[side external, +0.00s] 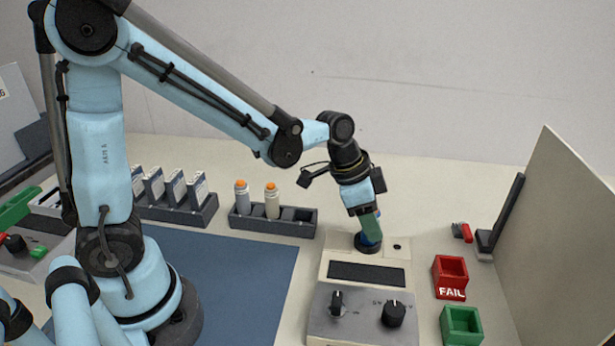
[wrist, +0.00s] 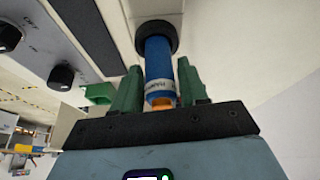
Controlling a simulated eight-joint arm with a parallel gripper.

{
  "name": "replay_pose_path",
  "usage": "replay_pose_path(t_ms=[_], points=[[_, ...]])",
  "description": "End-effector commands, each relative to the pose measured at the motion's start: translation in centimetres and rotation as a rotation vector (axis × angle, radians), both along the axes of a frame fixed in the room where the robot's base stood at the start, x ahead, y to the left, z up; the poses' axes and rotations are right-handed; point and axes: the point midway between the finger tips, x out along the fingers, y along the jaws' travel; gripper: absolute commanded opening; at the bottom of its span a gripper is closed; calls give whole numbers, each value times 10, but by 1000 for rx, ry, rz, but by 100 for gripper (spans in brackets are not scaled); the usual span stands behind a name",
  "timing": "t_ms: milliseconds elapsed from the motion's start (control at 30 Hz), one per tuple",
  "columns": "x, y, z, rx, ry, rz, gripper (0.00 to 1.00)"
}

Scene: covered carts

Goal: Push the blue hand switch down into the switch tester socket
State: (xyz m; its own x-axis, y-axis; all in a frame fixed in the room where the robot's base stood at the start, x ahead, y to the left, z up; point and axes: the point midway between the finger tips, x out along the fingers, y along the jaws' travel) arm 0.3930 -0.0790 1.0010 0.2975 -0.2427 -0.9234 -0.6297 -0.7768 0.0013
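The blue hand switch (wrist: 158,70), with a white label band and an orange end towards my gripper, has its far end at the round black socket (wrist: 156,36) in the wrist view. In the side view, the socket (side external: 367,247) is on the pale top of the switch tester (side external: 360,328), and a little of the blue switch (side external: 362,238) shows above it. My gripper (wrist: 161,80) points down over the socket, slightly tilted. Its green fingers stand on both sides of the switch, very close to it. I cannot tell whether they touch it. How deep the switch sits is unclear.
The tester's knobs (side external: 394,313) are in front of the socket. A red FAIL bin (side external: 450,277) and a green bin (side external: 461,326) stand to the right, near an upright panel (side external: 560,240). A dark rack (side external: 298,228) with orange-capped bottles stands behind left. A blue mat (side external: 235,270) is clear.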

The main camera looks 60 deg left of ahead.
Motion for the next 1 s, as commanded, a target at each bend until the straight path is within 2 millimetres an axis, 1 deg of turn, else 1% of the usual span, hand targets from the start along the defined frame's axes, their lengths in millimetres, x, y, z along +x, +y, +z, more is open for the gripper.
replay_pose_path(t_ms=[33,100,133,433,567,767,1000], points=[[0,0,0,0,0,0,51],[0,0,0,0,0,0,62],[0,0,0,0,0,0,64],[0,0,1,0,0,0,64],[-3,2,8,0,0,0,64],[-10,8,31,0,0,1,64],[-22,18,66,-1,0,2,64]])
